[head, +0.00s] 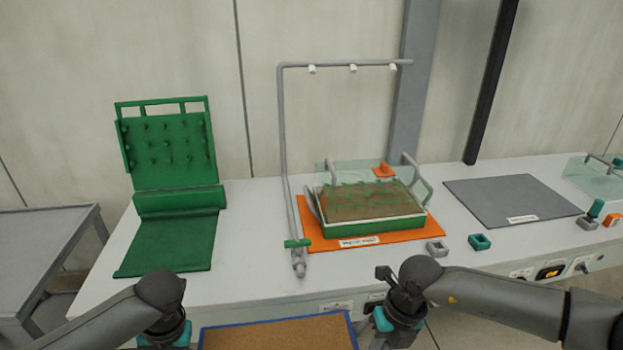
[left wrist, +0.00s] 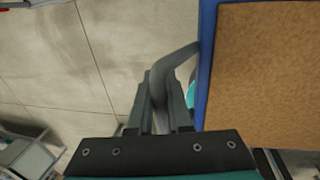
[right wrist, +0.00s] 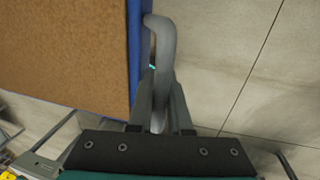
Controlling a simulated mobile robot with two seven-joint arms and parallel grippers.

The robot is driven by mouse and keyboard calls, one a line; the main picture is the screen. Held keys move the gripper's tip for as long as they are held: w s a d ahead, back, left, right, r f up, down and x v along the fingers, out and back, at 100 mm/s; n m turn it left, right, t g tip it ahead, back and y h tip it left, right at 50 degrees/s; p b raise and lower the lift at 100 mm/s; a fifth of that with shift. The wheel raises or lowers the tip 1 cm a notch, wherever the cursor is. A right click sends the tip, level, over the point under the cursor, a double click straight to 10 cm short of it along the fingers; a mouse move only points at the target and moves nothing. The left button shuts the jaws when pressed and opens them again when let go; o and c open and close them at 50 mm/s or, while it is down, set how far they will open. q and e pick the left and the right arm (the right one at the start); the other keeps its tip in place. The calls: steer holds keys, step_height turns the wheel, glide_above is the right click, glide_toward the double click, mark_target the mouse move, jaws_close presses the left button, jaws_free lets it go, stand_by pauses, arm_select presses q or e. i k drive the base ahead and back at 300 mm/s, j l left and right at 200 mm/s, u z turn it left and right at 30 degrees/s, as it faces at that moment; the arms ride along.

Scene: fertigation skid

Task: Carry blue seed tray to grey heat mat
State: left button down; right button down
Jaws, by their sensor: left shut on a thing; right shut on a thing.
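The blue seed tray (head: 276,319) shows at the bottom of the head view, filled with brown soil, in front of the bench and between my arms. Its front part is cut off by the frame. In the left wrist view my left gripper (left wrist: 160,100) is shut on a grey handle at the tray's blue rim (left wrist: 206,60). In the right wrist view my right gripper (right wrist: 160,100) is shut on the other grey handle beside the rim (right wrist: 134,60). Floor shows below the tray's sides. The grey heat mat (head: 521,197) lies flat and bare on the bench at the right.
A green-rimmed tray (head: 378,226) with a clear cover stands on an orange mat (head: 318,235) mid-bench. A grey pipe frame (head: 282,150) rises beside it. A green hinged press (head: 168,200) stands left. Small blocks (head: 480,242) and a clear cover (head: 590,173) flank the grey mat.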

mark_target(511, 197)
steer(key=i+l, duration=0.1)
steer(key=l, duration=0.6)
steer(key=i+l, duration=0.1)
steer(key=l, duration=1.3)
steer(key=i+l, duration=0.15)
steer(key=l, duration=0.55)
steer(key=i+l, duration=0.1)
steer(key=l, duration=0.6)
steer(key=i+l, duration=0.25)
steer(key=i, duration=0.2)
steer(key=i+l, duration=0.55)
steer(key=i, duration=0.3)
